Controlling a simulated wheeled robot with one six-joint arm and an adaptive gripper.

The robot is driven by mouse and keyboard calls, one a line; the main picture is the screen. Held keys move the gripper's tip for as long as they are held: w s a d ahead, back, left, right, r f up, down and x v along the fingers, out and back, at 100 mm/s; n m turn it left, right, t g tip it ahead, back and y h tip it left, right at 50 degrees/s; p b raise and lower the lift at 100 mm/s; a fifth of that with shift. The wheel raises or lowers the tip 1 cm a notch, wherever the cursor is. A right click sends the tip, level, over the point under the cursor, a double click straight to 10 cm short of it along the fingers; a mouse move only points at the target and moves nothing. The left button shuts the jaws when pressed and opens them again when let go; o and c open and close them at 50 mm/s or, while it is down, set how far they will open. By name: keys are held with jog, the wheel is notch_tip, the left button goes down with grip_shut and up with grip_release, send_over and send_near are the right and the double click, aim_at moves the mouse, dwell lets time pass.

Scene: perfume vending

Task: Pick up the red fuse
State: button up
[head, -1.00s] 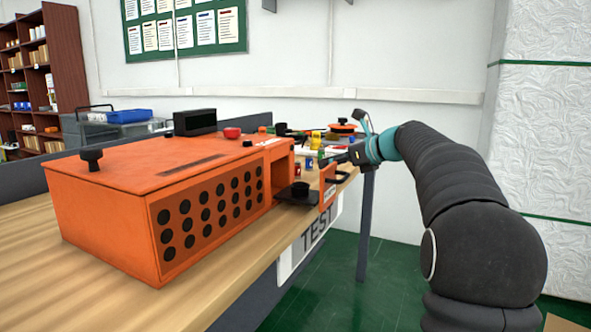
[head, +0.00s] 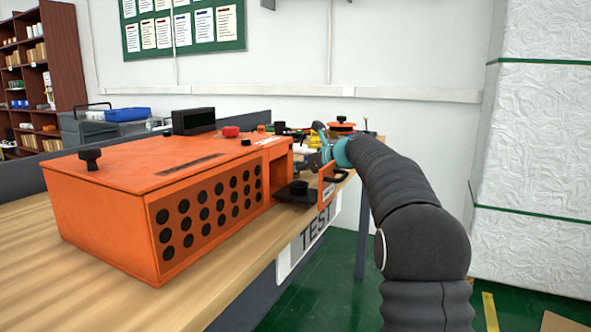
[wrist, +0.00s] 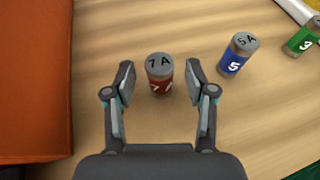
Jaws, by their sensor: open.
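The red fuse (wrist: 160,76) stands on the wooden table in the wrist view, with a grey cap marked 7A. My gripper (wrist: 159,84) is open, with one fingertip to each side of the fuse. A gap shows between the fuse and each finger. In the head view my gripper is small beyond the orange machine, and I cannot make out the red fuse there.
A blue fuse (wrist: 236,55) and a green fuse (wrist: 302,38) stand to the right. The orange machine (head: 120,210) fills the near table; its open door (head: 327,186) is close to my arm. Bare wood lies around the red fuse.

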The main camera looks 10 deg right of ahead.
jog(key=shift+w+a+f, duration=0.15)
jog(key=shift+w+a, duration=0.1)
jog(key=shift+w, duration=0.1)
grip_shut()
